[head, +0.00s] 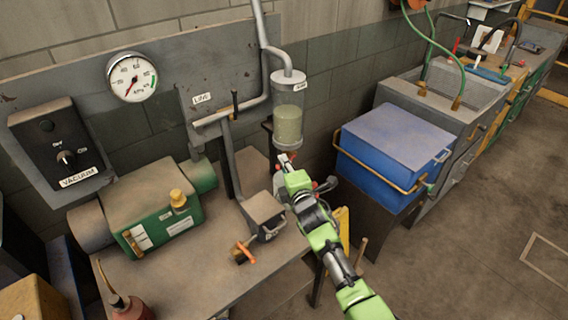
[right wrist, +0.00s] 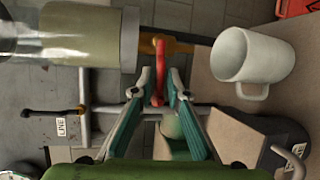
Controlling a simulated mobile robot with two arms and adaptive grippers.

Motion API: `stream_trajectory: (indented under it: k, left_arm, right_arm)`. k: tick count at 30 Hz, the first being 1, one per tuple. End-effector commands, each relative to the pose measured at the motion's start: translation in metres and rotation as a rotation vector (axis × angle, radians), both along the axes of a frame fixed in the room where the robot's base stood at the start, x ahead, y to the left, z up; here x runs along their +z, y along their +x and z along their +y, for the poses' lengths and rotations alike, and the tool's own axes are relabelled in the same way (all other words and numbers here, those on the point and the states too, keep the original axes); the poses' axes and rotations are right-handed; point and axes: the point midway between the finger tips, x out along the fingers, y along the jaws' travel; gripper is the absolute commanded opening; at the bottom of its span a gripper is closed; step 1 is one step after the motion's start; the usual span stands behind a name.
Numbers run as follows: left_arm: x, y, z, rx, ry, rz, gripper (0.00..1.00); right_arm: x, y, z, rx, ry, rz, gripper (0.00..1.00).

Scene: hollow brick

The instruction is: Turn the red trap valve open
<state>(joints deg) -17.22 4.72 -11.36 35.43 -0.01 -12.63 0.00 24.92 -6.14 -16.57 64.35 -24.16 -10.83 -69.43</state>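The trap is a clear cylinder (head: 288,108) with murky greenish contents, mounted on the wall piping. In the right wrist view the trap (right wrist: 88,38) is at the upper left. The red valve handle (right wrist: 158,72) sticks out beside the trap's end, by a brass-coloured fitting (right wrist: 182,46). My right gripper (right wrist: 159,88) is open, with its two fingertips on either side of the red handle and a gap showing on both sides. In the head view my right gripper (head: 286,160) is just below the trap and mostly covers the valve. My left gripper is not in view.
A white mug (right wrist: 252,58) is close beside the valve in the right wrist view. A green vacuum pump (head: 150,215) and an orange-handled valve (head: 244,252) are on the bench. A blue box (head: 390,150) stands to the right. A gauge (head: 131,77) hangs at left.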

Motion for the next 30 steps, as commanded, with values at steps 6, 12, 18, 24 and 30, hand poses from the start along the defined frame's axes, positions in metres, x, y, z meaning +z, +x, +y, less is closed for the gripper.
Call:
stream_trajectory:
  k: [6,12,18,24,30]
  left_arm:
    - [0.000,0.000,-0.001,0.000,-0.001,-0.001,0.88]
    - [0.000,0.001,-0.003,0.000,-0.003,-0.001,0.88]
    - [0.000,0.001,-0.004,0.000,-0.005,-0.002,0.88]
    - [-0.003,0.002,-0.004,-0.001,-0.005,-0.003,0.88]
    - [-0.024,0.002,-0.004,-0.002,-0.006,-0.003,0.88]
  right_arm:
    - [-0.001,0.007,0.003,0.002,0.000,0.000,0.15]
    - [-0.001,0.008,0.003,0.002,0.000,0.000,0.15]
    - [-0.001,0.008,0.003,0.002,0.000,0.000,0.00]
    - [-0.003,0.008,0.003,0.001,-0.005,-0.004,0.00]
    - [-0.011,0.008,0.003,0.001,-0.050,-0.039,0.00]
